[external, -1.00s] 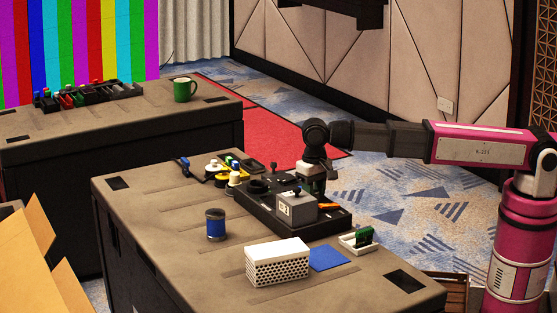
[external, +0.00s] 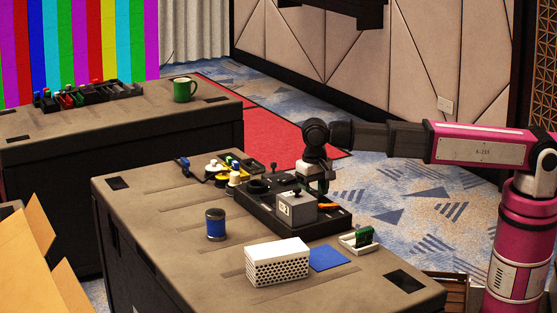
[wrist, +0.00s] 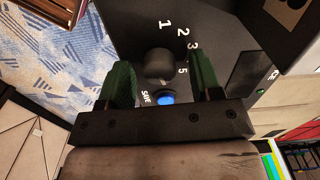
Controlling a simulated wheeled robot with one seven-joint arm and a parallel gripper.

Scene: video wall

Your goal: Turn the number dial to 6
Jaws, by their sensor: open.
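The number dial (wrist: 160,62) is a round black knob on a dark panel in the wrist view. White numerals 1, 2, 3 and 5 show around it; 4 and 6 cannot be made out. A blue button (wrist: 167,98) marked SAVE sits just below the knob. My gripper (wrist: 160,57) is open, with one dark green finger on each side of the knob. Gaps show between the fingers and the knob in the picture. In the external view my gripper (external: 320,184) is low over the right side of the black console (external: 335,224), where the dial cannot be made out.
A grey box (external: 297,210) stands on the console close to my gripper. A blue spool (external: 216,224), a white perforated box (external: 277,262), a blue square (external: 329,257) and a white tray with a green board (external: 363,237) are on the table.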

